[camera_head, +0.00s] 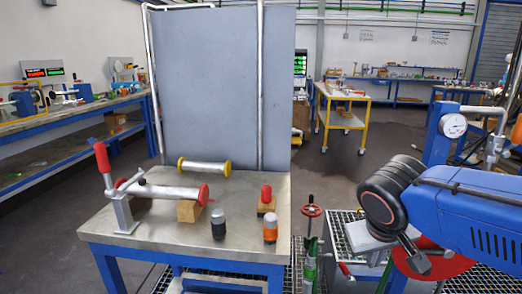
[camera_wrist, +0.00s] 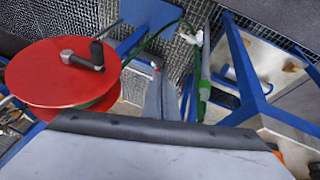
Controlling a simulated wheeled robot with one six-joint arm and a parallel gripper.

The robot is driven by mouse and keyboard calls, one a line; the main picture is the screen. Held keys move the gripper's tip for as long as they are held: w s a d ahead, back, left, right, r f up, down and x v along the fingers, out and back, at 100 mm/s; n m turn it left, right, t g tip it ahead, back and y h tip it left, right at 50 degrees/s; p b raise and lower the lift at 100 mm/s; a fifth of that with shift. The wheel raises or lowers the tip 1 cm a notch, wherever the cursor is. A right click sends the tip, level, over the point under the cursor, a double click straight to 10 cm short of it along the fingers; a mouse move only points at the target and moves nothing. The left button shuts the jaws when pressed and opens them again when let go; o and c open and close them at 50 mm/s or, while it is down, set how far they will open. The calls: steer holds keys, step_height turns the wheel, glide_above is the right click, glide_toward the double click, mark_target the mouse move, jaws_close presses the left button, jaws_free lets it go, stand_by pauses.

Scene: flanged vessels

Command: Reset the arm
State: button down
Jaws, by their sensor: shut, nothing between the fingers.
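My blue arm (camera_head: 465,215) comes in from the right edge in the head view, with the black ringed wrist at its end. My gripper (camera_head: 417,263) points down below the wrist, in front of a red disc (camera_head: 452,265). Its fingers are together with nothing seen between them. It is well right of the steel-topped table. In the wrist view, a pale grey surface with a black edge fills the bottom. The red disc (camera_wrist: 50,85), with a crank handle, lies to the left there. I cannot tell whether the gripper touches the disc.
The steel-topped table (camera_head: 150,235) holds a red-handled clamp (camera_head: 120,210), a yellow-ended spool (camera_head: 204,167) and small cylinders. A red handwheel (camera_head: 311,211) and a pressure gauge (camera_head: 453,126) stand near my arm. Open floor lies behind, towards a yellow cart (camera_head: 342,120).

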steer(key=s+d+f+y, duration=0.2)
steer(key=s+d+f, duration=0.1)
steer(key=s+f, duration=0.2)
steer(key=shift+s+d+m, duration=0.3)
steer(key=shift+s+m, duration=0.1)
steer(key=shift+s, duration=1)
steer(key=shift+f, duration=0.1)
